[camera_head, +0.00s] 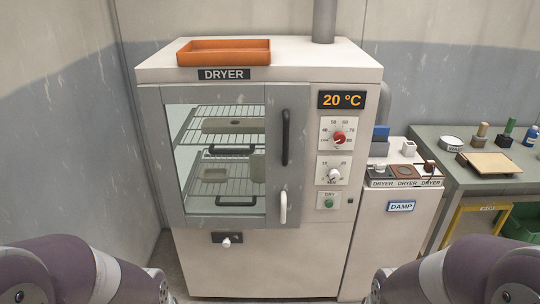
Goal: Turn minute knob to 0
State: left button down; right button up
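The dryer (266,269) stands in front of me with its glass door shut. The minute knob (334,174) is a small white knob on a white dial plate, low on the right-hand control panel. Numbers such as 10 and 20 and the word MIN show around it. Its exact setting is too small to read. Above it is a red knob (338,138) on the temperature dial. Only parts of my two arms show, at the lower left and lower right corners. Neither gripper is in view, and nothing covers the minute knob.
A display (341,100) reads 20 °C. A green button (328,203) sits below the minute dial. The door has a black handle (286,137) and a white latch (283,207). An orange tray (223,57) lies on top. A DAMP cabinet (392,240) stands close on the right.

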aim_at(333, 174)
jog(key=i+j+z, duration=0.1)
jog(key=i+z, duration=0.3)
jog(key=i, duration=0.3)
jog(key=z, duration=1.25)
